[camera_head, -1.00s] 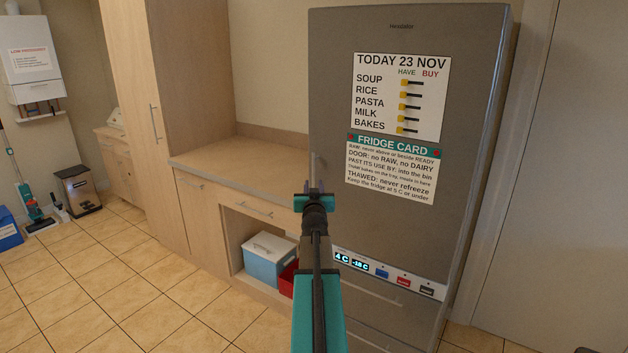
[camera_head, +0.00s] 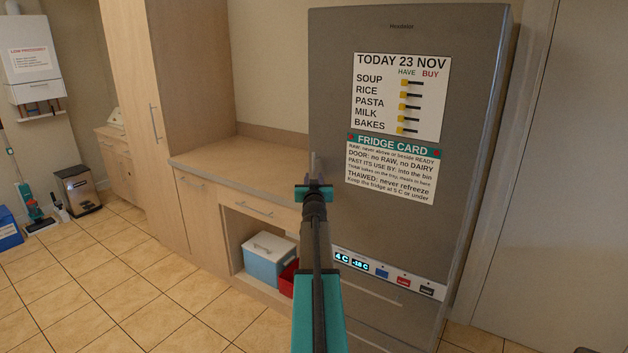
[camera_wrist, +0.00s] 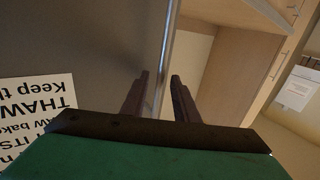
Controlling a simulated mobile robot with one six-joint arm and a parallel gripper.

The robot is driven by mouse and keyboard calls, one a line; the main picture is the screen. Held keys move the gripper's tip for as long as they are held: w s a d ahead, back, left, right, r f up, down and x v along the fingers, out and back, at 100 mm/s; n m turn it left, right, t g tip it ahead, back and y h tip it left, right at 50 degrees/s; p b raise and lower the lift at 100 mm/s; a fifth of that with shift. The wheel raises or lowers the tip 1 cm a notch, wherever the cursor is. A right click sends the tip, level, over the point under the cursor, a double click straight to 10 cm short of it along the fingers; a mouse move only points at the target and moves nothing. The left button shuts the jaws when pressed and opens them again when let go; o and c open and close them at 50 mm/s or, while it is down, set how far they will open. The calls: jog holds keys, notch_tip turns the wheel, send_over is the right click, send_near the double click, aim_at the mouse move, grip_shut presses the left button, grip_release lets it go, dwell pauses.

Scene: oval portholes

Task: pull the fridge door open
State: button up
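The grey fridge door (camera_head: 330,90) is shut, with a list and a fridge card on its front. Its upright metal handle (camera_head: 316,166) is near the door's left edge, with its lower part hidden behind my gripper (camera_head: 313,187). In the wrist view the door is the dark surface on the left (camera_wrist: 75,35), and the handle (camera_wrist: 167,45) runs down between the two dark fingers of my gripper (camera_wrist: 160,78). The fingers are apart, one on each side of the bar. Whether either one touches it I cannot tell.
A wooden counter (camera_head: 225,160) stands left of the fridge, with a blue-and-white cooler box (camera_head: 268,262) and a red container (camera_head: 288,278) in the open bay below. A display panel (camera_head: 390,275) crosses the fridge below the door.

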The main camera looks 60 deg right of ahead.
grip_shut()
jog(key=shift+a, duration=0.1)
dwell(0.4)
